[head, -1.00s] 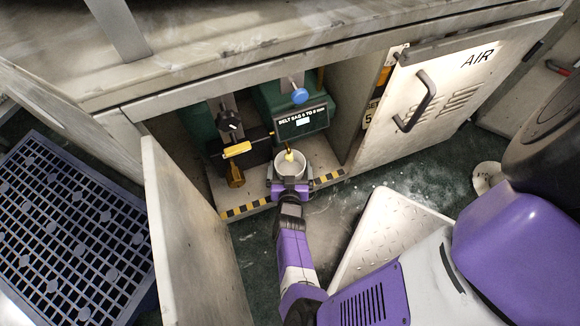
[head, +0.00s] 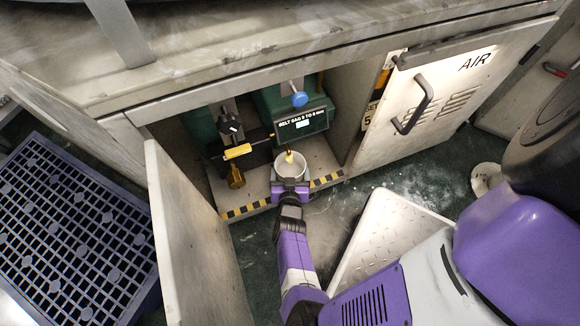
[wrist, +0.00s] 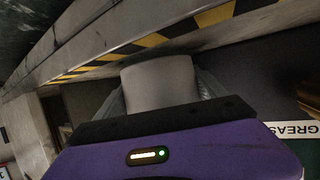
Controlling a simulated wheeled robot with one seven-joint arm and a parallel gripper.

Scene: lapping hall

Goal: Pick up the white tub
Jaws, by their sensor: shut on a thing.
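The white tub (head: 293,161) is at the front of the open cabinet, just behind the yellow and black striped edge, under the green box. Something small and yellow (head: 289,157) shows at its mouth. My gripper (head: 290,182) reaches in from the front and is shut on the tub. In the wrist view the tub's pale side (wrist: 160,82) stands between my gripper's fingers (wrist: 161,98). I cannot tell whether the tub's base touches the cabinet floor.
A green box (head: 302,124) with a label and blue knob (head: 300,99) hangs above the tub. A yellow-handled valve (head: 237,151) is to the left. Open doors stand left (head: 195,235) and right (head: 440,100). The striped edge (head: 245,209) runs along the cabinet front.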

